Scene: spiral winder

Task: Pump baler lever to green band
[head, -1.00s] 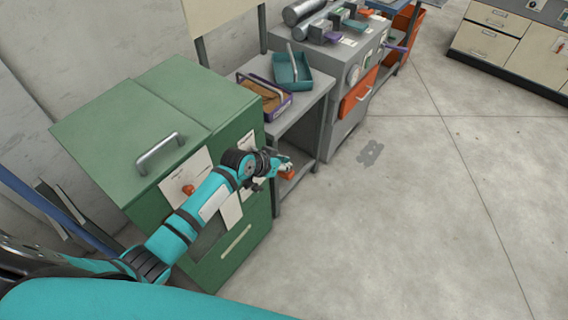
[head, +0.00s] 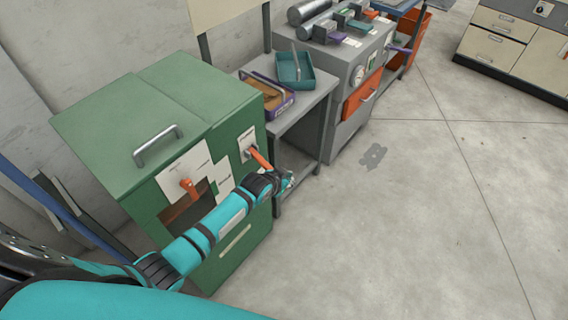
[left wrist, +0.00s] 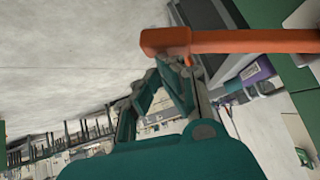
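The green baler cabinet (head: 150,130) stands at the left in the head view. An orange lever (head: 260,158) sticks out from a white plate at the right of its front. In the left wrist view the lever (left wrist: 250,42) crosses the upper right, its thick end just above my fingertips. My left gripper (head: 286,182) is just below and beyond the lever's end; the fingertips (left wrist: 161,72) look close together, but whether they touch the lever or are fully shut is unclear. I cannot pick out a green band. My right gripper is not in view.
A grey side table (head: 315,95) holds a teal tray (head: 296,72) and a purple-edged box (head: 270,98). A grey machine (head: 350,115) stands behind. The floor at right is clear.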

